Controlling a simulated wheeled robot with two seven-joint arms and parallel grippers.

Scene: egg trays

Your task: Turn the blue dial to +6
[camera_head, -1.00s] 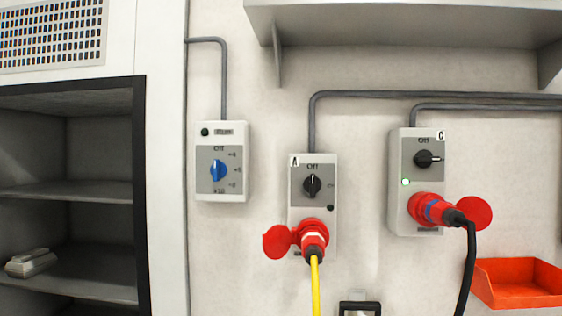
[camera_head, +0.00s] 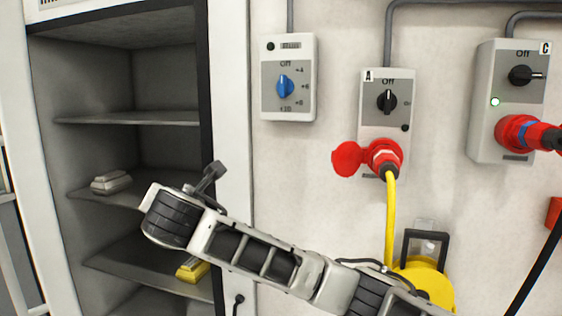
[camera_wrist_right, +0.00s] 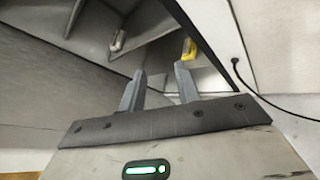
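The blue dial (camera_head: 285,87) is on a light grey wall box (camera_head: 289,116) in the head view, left of the other boxes. It stands roughly upright, toward the "Off" mark at the top; its exact setting is hard to read. Marks including +6 run down its right side. My right arm reaches in from the lower right, and its gripper (camera_head: 211,176) is below and left of the dial box, well apart from it, in front of the shelves. In the right wrist view my right gripper (camera_wrist_right: 160,84) is open and empty. My left gripper is not in view.
Box A (camera_head: 386,75) has a black dial and a red plug with a yellow cable. Box C (camera_head: 485,102) has a black dial and a red plug. An open shelf unit (camera_head: 130,118) is at left, holding a grey item and a yellow item (camera_head: 193,269). Wall below the dial is clear.

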